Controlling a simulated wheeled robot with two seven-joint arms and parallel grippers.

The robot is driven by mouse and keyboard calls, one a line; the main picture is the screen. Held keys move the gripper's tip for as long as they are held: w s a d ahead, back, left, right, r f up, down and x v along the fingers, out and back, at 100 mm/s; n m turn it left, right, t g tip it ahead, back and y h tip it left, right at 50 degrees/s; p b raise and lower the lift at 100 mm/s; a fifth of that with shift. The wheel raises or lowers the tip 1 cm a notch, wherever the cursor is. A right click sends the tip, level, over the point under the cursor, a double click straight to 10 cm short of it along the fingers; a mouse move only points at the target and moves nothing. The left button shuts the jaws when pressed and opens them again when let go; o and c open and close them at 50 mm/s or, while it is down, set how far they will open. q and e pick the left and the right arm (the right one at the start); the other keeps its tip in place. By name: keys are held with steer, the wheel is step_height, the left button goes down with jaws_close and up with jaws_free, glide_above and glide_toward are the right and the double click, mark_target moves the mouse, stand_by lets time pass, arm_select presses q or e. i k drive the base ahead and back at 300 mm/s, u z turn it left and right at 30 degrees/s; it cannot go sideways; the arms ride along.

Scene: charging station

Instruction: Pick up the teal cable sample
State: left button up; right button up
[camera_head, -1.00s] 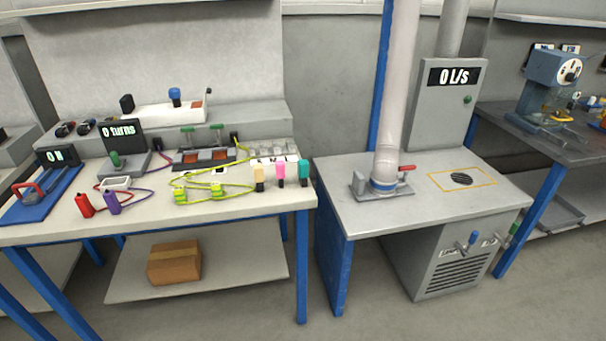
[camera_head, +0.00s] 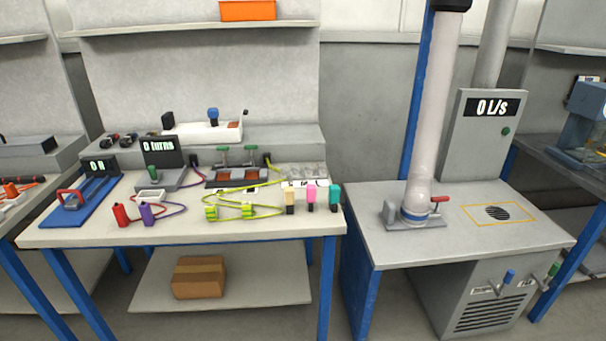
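The teal cable sample (camera_head: 334,196) stands upright near the front right corner of the white-topped workbench (camera_head: 180,228). It is the rightmost of three similar small pieces. The pink sample (camera_head: 311,197) stands just left of it, and the cream sample (camera_head: 290,198) stands left of the pink one. Neither of my grippers shows in the head view, so I cannot see whether they are open or shut.
Yellow-green cables (camera_head: 245,210) lie left of the samples. A white block with slots (camera_head: 305,172) is behind them. A gap separates this bench from the grey extraction table (camera_head: 450,240) with its vertical duct (camera_head: 430,120). A cardboard box (camera_head: 199,277) sits on the lower shelf.

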mark_target(335, 191)
steer(key=z, duration=0.2)
steer(key=i, duration=1.45)
steer(key=u, duration=0.15)
